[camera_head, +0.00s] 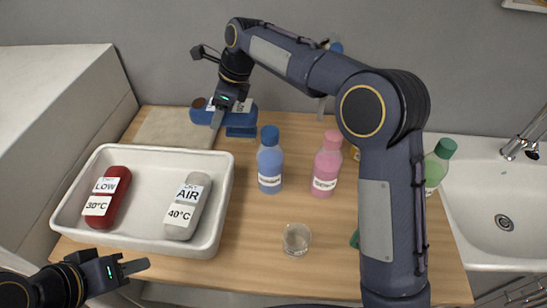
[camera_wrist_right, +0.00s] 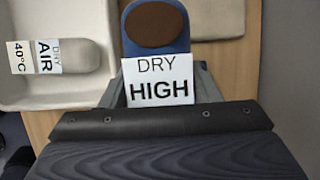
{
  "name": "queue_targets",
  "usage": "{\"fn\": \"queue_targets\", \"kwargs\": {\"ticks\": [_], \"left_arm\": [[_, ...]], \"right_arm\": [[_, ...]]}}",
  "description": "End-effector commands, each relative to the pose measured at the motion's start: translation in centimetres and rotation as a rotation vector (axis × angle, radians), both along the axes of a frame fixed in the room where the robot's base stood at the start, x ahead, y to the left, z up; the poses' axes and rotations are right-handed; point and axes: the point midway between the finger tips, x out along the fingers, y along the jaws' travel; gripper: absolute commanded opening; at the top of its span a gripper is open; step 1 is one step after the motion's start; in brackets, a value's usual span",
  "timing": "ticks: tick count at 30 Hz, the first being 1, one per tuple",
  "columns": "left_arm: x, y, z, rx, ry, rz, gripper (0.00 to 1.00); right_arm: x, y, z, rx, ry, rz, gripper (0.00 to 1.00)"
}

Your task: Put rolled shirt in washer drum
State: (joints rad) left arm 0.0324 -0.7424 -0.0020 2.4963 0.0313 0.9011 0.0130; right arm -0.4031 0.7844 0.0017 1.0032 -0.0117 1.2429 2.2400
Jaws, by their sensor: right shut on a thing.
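A blue rolled shirt (camera_head: 240,107) with a dark brown end and a white label is at the back of the wooden counter. In the right wrist view the rolled shirt (camera_wrist_right: 158,50) carries the label DRY HIGH. My right gripper (camera_head: 221,113) reaches over from the right and is shut on it. A red roll (camera_head: 112,185), labelled LOW 30°C, and a grey roll (camera_head: 189,214), labelled AIR 40°C, lie in a white tray (camera_head: 226,205). My left gripper (camera_head: 128,266) is in front of the tray, apart from the rolls; its jaw gap is unclear. No washer drum is visible.
A blue bottle (camera_head: 270,163), a pink bottle (camera_head: 326,165) and a clear glass (camera_head: 297,239) stand on the counter (camera_head: 250,262). A green-capped bottle (camera_head: 438,163) is beside the sink (camera_head: 490,200). A flat beige piece (camera_head: 172,130) lies behind the tray.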

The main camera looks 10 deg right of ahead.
Motion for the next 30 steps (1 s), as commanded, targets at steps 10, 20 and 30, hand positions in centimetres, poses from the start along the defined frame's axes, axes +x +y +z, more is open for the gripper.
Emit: {"fn": "queue_targets", "kwargs": {"ticks": [10,20,30], "left_arm": [[0.0,0.0,0.1,0.000,0.000,0.000,0.36],[0.0,0.0,0.6,0.000,0.000,0.000,0.36],[0.0,0.0,0.6,0.000,0.000,0.000,0.36]], "right_arm": [[-2.4,-8.5,0.2,0.001,-0.002,-0.007,0.30],[-4.6,-16.1,0.2,0.001,-0.001,-0.006,0.30],[-5.3,-18.4,-4.0,0.000,0.004,-0.001,0.30]]}}
